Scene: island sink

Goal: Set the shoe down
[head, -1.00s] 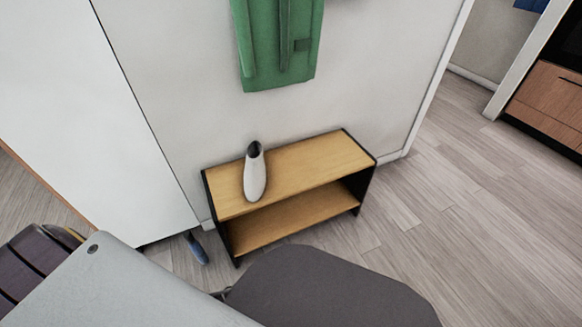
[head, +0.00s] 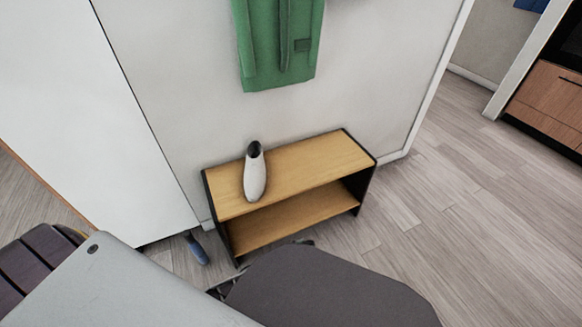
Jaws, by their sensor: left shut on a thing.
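My left gripper (head: 220,288) shows only as a small dark part at the edge of my large dark grey arm link, low in the middle of the head view. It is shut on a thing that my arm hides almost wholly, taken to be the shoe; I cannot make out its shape. A white, shoe-like object with a dark opening (head: 255,174) stands on the top board of the wooden bench (head: 310,160), left of its middle. A blue-grey shoe-like object (head: 197,248) lies on the floor left of the bench. My right gripper is not in view.
The bench has black end panels and a lower shelf (head: 290,218) that looks empty where visible. Its top is clear right of the white object. A green garment (head: 280,45) hangs on the wall above. A white panel (head: 100,120) stands at left. Floor (head: 460,220) at right is free.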

